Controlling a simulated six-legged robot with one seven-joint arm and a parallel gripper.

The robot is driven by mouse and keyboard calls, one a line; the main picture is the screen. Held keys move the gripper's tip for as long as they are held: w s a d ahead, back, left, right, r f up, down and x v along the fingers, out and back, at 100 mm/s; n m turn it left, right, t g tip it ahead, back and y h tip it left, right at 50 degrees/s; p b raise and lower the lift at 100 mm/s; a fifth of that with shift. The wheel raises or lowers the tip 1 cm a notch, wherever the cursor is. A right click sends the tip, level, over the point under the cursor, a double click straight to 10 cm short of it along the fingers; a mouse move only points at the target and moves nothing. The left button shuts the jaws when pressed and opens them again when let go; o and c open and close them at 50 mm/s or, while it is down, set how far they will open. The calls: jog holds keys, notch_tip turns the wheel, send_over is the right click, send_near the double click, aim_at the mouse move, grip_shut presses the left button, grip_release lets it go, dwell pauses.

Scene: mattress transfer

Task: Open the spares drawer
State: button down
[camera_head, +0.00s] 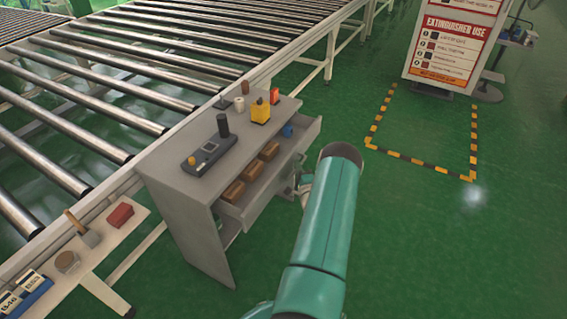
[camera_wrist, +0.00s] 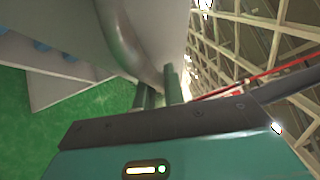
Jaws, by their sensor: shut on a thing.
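The grey cabinet (camera_head: 185,215) stands beside the roller conveyor. Its drawer (camera_head: 262,192) is pulled out part of the way, with several brown blocks (camera_head: 268,151) and a blue item (camera_head: 287,131) inside. My gripper (camera_head: 304,187) is at the outer face of this drawer, partly hidden by my own arm. In the wrist view, my gripper's two fingers (camera_wrist: 159,92) are shut on a curved grey handle (camera_wrist: 122,42) on a pale panel. The handle is hidden in the head view. No label shows which drawer this is.
A dark control box (camera_head: 209,155), a yellow item (camera_head: 260,111) and small parts stand on the cabinet top. A side shelf (camera_head: 105,232) holds a red block and a hammer-like tool. Green floor (camera_head: 430,240) is clear to the right, near the extinguisher sign (camera_head: 452,50).

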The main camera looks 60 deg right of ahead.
jog(key=s, duration=0.6)
jog(key=shift+d, duration=0.3)
jog(key=c, duration=1.8)
grip_release()
jog(key=shift+o, duration=0.2)
jog(key=v, duration=1.4)
